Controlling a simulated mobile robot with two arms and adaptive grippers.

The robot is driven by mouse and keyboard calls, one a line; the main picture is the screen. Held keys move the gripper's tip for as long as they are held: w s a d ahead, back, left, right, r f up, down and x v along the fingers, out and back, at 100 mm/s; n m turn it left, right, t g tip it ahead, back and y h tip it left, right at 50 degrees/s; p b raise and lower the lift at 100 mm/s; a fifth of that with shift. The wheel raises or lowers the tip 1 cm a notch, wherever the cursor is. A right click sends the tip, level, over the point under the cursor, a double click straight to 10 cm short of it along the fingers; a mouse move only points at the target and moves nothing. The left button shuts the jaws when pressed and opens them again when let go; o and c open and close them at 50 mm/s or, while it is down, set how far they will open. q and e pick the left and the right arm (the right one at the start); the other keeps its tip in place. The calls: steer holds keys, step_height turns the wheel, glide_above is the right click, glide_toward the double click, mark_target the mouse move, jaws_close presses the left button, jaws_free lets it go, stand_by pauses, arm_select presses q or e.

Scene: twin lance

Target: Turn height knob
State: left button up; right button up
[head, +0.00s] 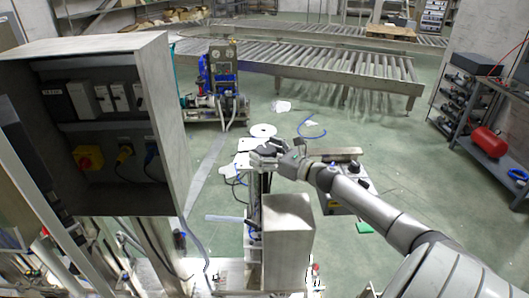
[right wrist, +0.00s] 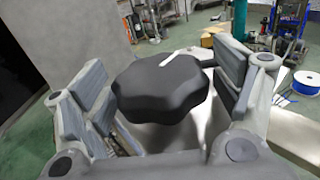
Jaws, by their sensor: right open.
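The height knob (right wrist: 160,88) is a black, lobed knob with a white pointer mark on top. In the right wrist view it sits between the two finger pads of my open right gripper (right wrist: 158,98), with a visible gap to the pads at the sides. In the head view my right gripper (head: 272,152) is at the top of the metal post in the middle, and the dark knob there is mostly hidden by the fingers. My left gripper is not in either view.
A grey control cabinet (head: 165,110) with switches stands close at left. A metal box (head: 288,228) stands just in front of the post. A roller conveyor (head: 300,62) is at the back, and a shelf with a red tank (head: 490,141) is at right. Green floor between is mostly clear.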

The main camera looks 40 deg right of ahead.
steer(key=shift+s, duration=0.1)
steer(key=s+d, duration=0.2)
steer(key=s, duration=0.9)
steer(key=shift+s, duration=0.35)
steer(key=shift+d+f, duration=0.1)
stand_by(0.3)
